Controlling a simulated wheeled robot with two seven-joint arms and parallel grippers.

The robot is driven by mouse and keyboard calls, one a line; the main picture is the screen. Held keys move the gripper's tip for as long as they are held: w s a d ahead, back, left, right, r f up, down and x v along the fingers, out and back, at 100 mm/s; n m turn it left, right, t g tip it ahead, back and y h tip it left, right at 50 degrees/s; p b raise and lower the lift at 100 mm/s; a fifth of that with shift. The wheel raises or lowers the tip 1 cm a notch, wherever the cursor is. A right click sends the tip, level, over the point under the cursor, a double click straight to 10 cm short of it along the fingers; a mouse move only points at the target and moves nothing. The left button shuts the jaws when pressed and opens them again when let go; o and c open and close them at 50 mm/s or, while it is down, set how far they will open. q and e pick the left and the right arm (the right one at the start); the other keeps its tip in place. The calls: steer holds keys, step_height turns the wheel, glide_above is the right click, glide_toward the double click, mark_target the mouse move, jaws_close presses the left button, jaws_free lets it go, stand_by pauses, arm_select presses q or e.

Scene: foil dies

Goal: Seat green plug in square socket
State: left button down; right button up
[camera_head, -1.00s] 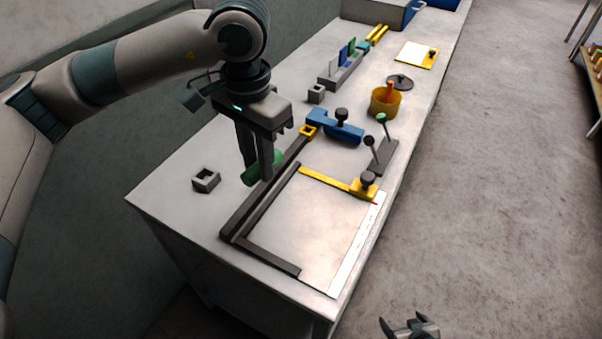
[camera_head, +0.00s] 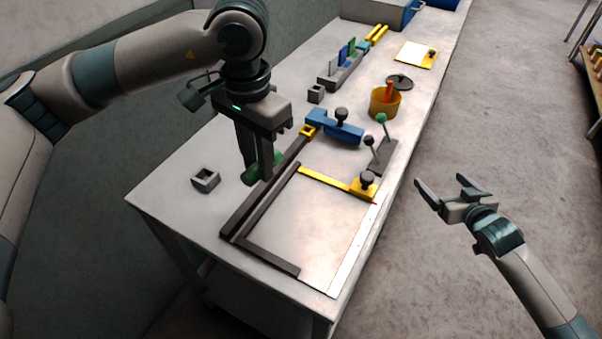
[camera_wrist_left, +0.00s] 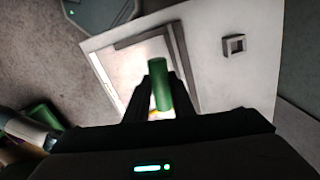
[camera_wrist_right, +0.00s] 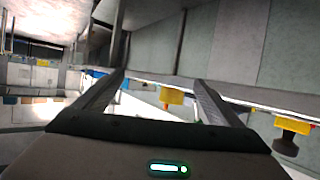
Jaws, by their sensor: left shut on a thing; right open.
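My left gripper (camera_head: 258,181) is shut on the green plug (camera_head: 249,174), above the table near the dark frame's left bar. In the left wrist view the green plug (camera_wrist_left: 160,84) is a smooth cylinder between the fingers. A grey block with a square hole, a square socket (camera_head: 206,188), stands on the table left of the plug, apart from it; it also shows in the left wrist view (camera_wrist_left: 225,46). A second, similar grey block (camera_head: 316,98) stands farther back. My right gripper (camera_head: 440,187) is open and empty, right of the table over the floor.
A dark corner frame (camera_head: 268,258) with a yellow bar (camera_head: 325,180) lies on the near table. Behind are a blue clamp (camera_head: 335,129), levers (camera_head: 381,128), a yellow cup (camera_head: 384,104) and a grey rack (camera_head: 343,76). The table around the near socket is clear.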

steer(key=s+a+r+n+y, duration=0.25)
steer(key=a+r+y, duration=0.25)
steer(key=a+r, duration=1)
steer(key=s+a+r+n+g+y, duration=0.2)
steer(key=s+a+r+n+y, duration=0.2)
steer(key=a, duration=0.7)
steer(key=s+a+r+n+g+y, duration=0.3)
steer(key=s+a, duration=0.6)
steer(key=a, duration=0.3)
steer(key=shift+s+a+r+n+y, duration=0.15)
steer(key=shift+s+r+n+y, duration=0.1)
steer(key=shift+r+n+y, duration=0.25)
steer(key=shift+f, duration=0.2)
steer(key=x, duration=1.2)
steer(key=shift+f, duration=0.1)
steer(key=shift+c, duration=0.3)
